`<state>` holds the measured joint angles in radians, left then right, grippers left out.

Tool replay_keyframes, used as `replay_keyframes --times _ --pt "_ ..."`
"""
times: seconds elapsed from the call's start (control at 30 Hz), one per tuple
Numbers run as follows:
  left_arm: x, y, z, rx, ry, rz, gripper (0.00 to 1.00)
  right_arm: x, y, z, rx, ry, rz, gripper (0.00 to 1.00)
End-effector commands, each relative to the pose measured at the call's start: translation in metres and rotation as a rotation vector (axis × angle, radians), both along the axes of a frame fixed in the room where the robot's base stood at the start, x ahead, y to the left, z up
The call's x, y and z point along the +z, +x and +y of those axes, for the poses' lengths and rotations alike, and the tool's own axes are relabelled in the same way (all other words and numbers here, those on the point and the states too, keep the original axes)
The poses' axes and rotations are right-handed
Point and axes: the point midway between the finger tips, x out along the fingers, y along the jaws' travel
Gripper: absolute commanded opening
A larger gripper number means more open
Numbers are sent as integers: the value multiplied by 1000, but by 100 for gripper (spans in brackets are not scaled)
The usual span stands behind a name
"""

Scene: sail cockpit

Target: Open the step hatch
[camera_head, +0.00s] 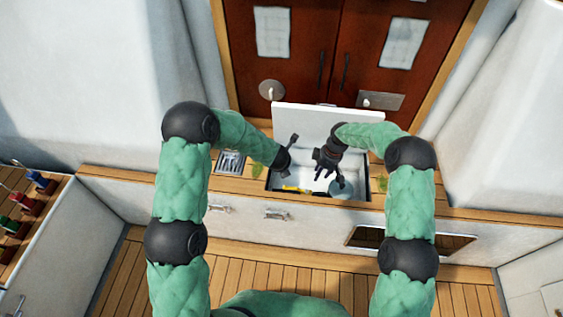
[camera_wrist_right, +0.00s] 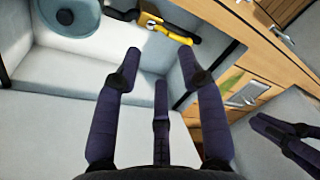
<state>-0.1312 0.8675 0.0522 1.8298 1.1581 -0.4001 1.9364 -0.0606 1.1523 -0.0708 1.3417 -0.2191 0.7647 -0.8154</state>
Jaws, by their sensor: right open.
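The step hatch lid (camera_head: 318,120) is a white panel, raised and standing up at the back of the open compartment. My right gripper (camera_head: 327,172) is in front of the raised lid, over the compartment. Its fingers are spread and empty in the right wrist view (camera_wrist_right: 160,62). My left gripper (camera_head: 289,145) is at the left side of the opening, close to the lid; it also shows at the right edge of the wrist view (camera_wrist_right: 280,135). Whether its fingers are open is too small to tell. I cannot tell whether either gripper touches the lid.
Inside the compartment lie a blue-grey round item (camera_head: 342,189) and a yellow and black tool (camera_wrist_right: 168,27). Red-brown doors (camera_head: 335,60) stand behind. The wooden floor (camera_head: 285,247) is clear.

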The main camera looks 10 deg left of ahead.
Motion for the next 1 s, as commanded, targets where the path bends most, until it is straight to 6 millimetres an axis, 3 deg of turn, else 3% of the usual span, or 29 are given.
replay_keyframes --times 0.2,0.5,0.8,1.0 --pt "0 0 0 0 0 0 0 -45 -62 -5 -227 59 56 40" --pt "0 0 0 0 0 0 0 -81 -159 -12 -567 115 141 40" --pt "0 0 0 0 0 0 0 -87 -264 -22 -920 138 227 40" --pt "0 0 0 0 0 0 0 -79 -318 -29 -1107 136 265 40"
